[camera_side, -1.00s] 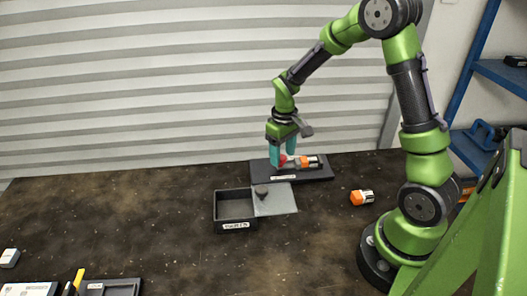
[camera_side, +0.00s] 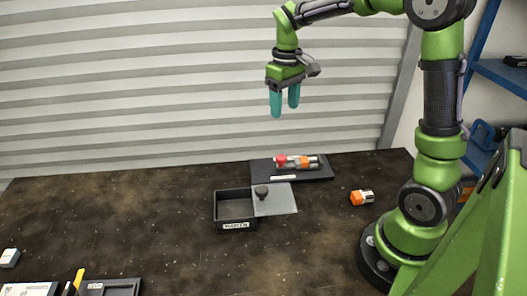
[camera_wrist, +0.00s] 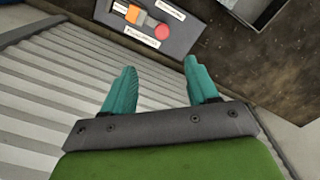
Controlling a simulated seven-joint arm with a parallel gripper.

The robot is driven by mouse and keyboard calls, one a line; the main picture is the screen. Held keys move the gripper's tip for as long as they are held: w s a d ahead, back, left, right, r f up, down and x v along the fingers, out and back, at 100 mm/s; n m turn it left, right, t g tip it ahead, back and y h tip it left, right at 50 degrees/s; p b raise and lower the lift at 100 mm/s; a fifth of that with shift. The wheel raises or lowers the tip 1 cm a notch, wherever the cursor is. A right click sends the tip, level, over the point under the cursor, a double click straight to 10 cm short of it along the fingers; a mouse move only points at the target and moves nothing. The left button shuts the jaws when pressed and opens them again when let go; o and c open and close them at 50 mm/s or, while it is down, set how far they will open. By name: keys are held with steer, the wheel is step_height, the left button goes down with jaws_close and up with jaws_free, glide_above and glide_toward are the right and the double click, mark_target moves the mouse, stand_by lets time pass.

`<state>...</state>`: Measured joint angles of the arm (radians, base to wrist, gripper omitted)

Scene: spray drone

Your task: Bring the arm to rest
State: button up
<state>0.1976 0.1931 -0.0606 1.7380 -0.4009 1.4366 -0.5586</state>
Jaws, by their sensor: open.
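My gripper (camera_side: 284,101) is open and empty, with teal fingers pointing down, high above the back of the table. In the wrist view my gripper (camera_wrist: 158,85) shows a clear gap between its fingers. Below it, a dark tray (camera_side: 318,176) holds an orange and silver part (camera_side: 306,161) with a red round end (camera_side: 281,160). In the wrist view the tray (camera_wrist: 187,36) shows at the top, with the red end (camera_wrist: 161,31) beside the orange part (camera_wrist: 130,13).
A black labelled box (camera_side: 235,225) stands in the middle, with a grey lid (camera_side: 282,201) with a dark knob partly off to its right. An orange and white piece (camera_side: 361,197) lies loose at the right. Trays and a yellow item (camera_side: 79,277) are at the front left.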

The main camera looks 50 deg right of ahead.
steer(key=shift+r, duration=0.65)
steer(key=s+a+r+m+t+y, duration=0.2)
steer(key=s+a+t, duration=0.5)
steer(key=s+a, duration=0.6)
steer(key=shift+s+r+m, duration=0.3)
steer(key=shift+s+r, duration=0.15)
steer(key=shift+r, duration=0.05)
